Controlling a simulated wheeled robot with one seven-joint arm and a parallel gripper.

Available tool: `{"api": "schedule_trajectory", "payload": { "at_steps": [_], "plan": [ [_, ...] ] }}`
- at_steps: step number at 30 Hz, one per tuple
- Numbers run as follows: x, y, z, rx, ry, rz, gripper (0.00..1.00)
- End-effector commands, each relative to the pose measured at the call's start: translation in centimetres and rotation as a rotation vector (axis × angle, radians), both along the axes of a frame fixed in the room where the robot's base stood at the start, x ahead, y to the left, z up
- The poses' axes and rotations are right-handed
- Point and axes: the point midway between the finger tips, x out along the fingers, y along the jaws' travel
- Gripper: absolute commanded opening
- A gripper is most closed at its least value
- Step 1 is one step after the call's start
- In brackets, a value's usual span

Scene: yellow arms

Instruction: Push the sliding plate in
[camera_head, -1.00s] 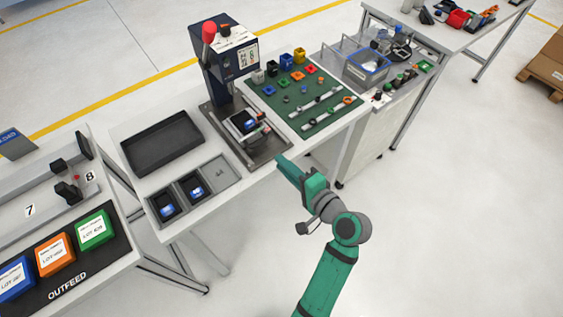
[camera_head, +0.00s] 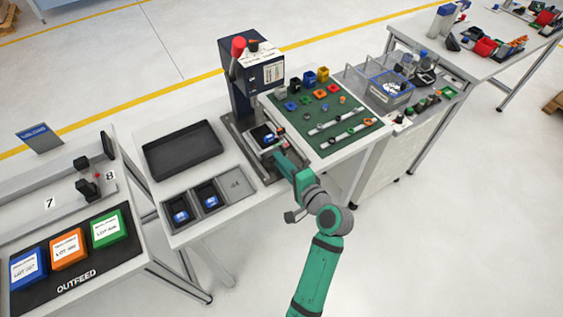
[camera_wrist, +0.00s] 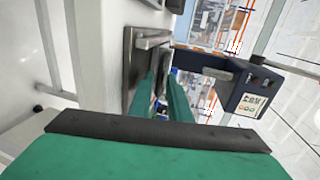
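The sliding plate (camera_head: 257,136) sits low in front of the press (camera_head: 250,75), over its grey metal base (camera_head: 238,147). A dark part with a blue piece (camera_head: 267,137) lies on it. My gripper (camera_head: 278,154) is at the front right of the plate, its tips close to the small red part on the plate's near side. I cannot tell if they touch. In the wrist view, the two green fingers (camera_wrist: 161,84) stand apart with a narrow gap between them and nothing clearly held. They partly hide the plate there.
A green board (camera_head: 325,118) with small parts lies right of the press. A black tray (camera_head: 182,150) and a grey tray with blue-marked parts (camera_head: 239,184) lie left. The press column (camera_wrist: 240,90) shows at right in the wrist view. Open floor lies in front.

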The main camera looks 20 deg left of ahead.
Motion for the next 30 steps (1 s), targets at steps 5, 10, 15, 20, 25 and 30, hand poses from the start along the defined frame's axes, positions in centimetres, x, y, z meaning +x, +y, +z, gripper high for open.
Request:
{"api": "schedule_trajectory", "payload": {
  "at_steps": [5,10,15,20,25,30],
  "plan": [
    [0.1,0.1,0.0,0.000,0.000,0.000,0.17],
    [0.1,0.1,0.0,0.000,0.000,0.000,0.00],
    [0.1,0.1,0.0,0.000,0.000,0.000,0.00],
    [0.9,0.9,0.1,-0.001,-0.001,0.001,0.00],
    [2.7,2.9,0.0,-0.001,-0.001,0.001,0.00],
    [3.0,3.3,0.0,0.000,-0.002,-0.001,0.00]
  ]
}}
